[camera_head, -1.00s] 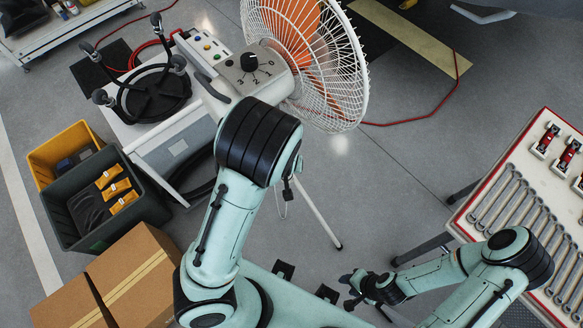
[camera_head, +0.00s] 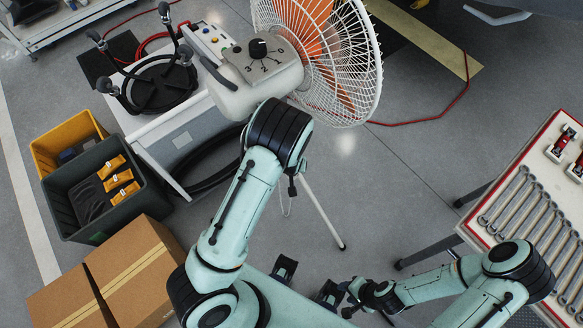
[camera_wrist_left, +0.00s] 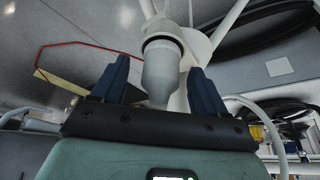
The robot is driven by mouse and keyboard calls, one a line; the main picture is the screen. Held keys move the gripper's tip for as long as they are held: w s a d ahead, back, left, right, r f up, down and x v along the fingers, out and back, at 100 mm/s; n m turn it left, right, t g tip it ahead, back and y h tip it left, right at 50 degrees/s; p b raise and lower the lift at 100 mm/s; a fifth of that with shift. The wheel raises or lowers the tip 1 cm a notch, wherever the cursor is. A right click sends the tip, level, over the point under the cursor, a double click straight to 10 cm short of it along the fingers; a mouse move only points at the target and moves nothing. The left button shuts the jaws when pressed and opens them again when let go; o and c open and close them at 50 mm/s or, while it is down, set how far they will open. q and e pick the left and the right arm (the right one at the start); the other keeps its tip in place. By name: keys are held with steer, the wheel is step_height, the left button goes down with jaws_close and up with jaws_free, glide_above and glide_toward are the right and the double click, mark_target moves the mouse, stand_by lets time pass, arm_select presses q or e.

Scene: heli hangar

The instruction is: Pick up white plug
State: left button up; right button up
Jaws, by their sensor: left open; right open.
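My left gripper (camera_wrist_left: 160,85) is open in the left wrist view, its two dark blue fingers apart. A whitish-grey cylindrical piece (camera_wrist_left: 160,72) with a tapered end shows between and beyond the fingers. I cannot tell whether it is the white plug or part of the fan stand, or whether it touches the fingers. In the head view my left forearm hides the left gripper, and I cannot make out a plug. A thin pale cable loop (camera_head: 287,207) hangs below that wrist. My right gripper (camera_head: 347,298) is open and empty at the lower middle.
A white fan (camera_head: 335,60) with an orange centre stands ahead, one leg (camera_head: 322,212) reaching the floor. A cart with a black hose reel (camera_head: 155,85), crates (camera_head: 130,215) and a cardboard box (camera_head: 130,285) are left. A wrench table (camera_head: 478,212) is right.

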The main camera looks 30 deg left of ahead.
arm_select(q)
steer(key=c, duration=1.2)
